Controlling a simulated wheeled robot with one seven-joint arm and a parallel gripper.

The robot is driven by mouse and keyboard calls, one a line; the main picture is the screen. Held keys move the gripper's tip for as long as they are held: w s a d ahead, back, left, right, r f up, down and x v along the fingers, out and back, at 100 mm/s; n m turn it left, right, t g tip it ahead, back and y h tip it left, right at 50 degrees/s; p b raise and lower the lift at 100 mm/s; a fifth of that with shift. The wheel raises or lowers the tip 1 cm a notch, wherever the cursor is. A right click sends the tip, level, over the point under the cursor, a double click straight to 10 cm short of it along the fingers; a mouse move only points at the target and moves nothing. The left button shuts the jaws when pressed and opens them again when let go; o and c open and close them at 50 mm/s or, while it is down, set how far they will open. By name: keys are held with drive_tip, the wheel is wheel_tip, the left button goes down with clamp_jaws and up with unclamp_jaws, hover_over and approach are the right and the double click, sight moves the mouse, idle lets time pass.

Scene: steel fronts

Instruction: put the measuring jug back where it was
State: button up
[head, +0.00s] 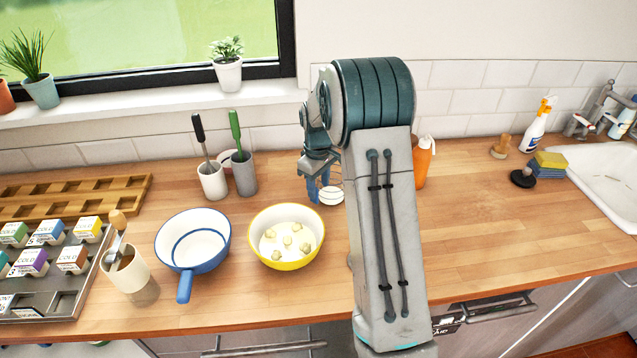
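I cannot make out a measuring jug for certain. My gripper (318,193) points down over the worktop at the back, right of the grey utensil pot, and my arm partly covers it. A small white rounded thing (332,194) shows right beside its blue fingers; whether it is the jug, and whether the fingers touch it, I cannot tell. The finger gap is not clear. A cream cup (127,274) with a utensil in it stands at the front left. My arm hides a strip of the worktop in the middle.
A blue-rimmed white pan (193,243) and a yellow bowl (290,259) with pale lumps stand in front. White (212,183) and grey (243,176) utensil pots stand behind them. An orange bottle (423,163) is close right of my arm. The worktop (480,230) is clear towards the sink (600,165).

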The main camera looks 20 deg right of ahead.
drive_tip(key=shift+o, duration=1.2)
wheel_tip(320, 180, up, 11)
drive_tip(key=b, duration=0.1)
drive_tip(key=s+a+r+m+t, duration=0.1)
drive_tip(key=s+a+r+m, duration=0.15)
drive_tip(key=s+r, duration=0.35)
drive_tip(key=s+a+f+m+t, duration=0.1)
drive_tip(key=s+a+m, duration=0.1)
drive_tip(key=s, duration=1)
drive_tip(key=s+a+f+m+t, duration=0.1)
drive_tip(key=s+a+f+m, duration=0.1)
drive_tip(key=s, duration=1)
drive_tip(key=shift+s+a+t, duration=0.2)
drive_tip(key=shift+a+t, duration=0.1)
drive_tip(key=shift+a, duration=0.25)
